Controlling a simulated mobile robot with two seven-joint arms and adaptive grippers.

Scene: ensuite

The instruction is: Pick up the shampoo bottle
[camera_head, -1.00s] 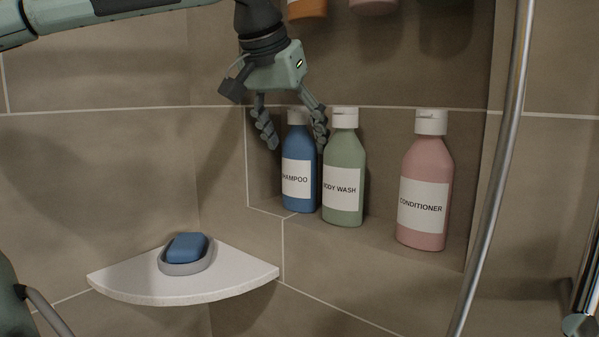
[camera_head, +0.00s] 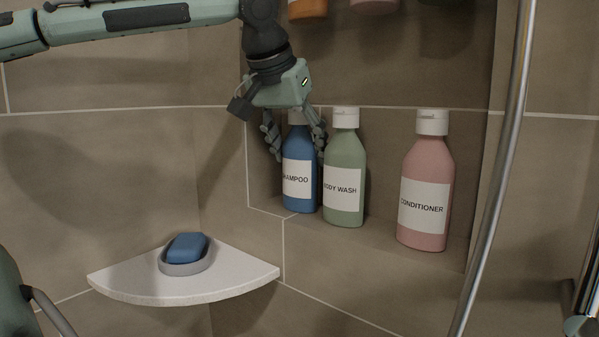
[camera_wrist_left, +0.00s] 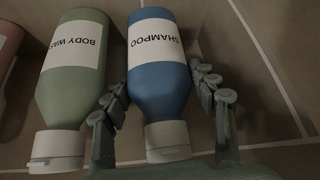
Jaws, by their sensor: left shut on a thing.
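The blue shampoo bottle (camera_head: 301,186) stands upright at the left end of the wall niche, with a white label and a white cap. It also shows in the left wrist view (camera_wrist_left: 158,88). My left gripper (camera_head: 296,155) reaches down from above and is shut on the bottle's upper part, one finger on each side. In the left wrist view the fingers (camera_wrist_left: 160,92) flank the bottle near its shoulder. The gripper's palm hides part of the cap in the head view.
The green body wash bottle (camera_head: 344,178) stands close to the right of the shampoo, near my right-hand finger. A pink conditioner bottle (camera_head: 425,190) stands farther right. A metal shower pipe (camera_head: 497,180) runs in front. A corner shelf (camera_head: 235,272) holds blue soap (camera_head: 187,247) in a grey dish.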

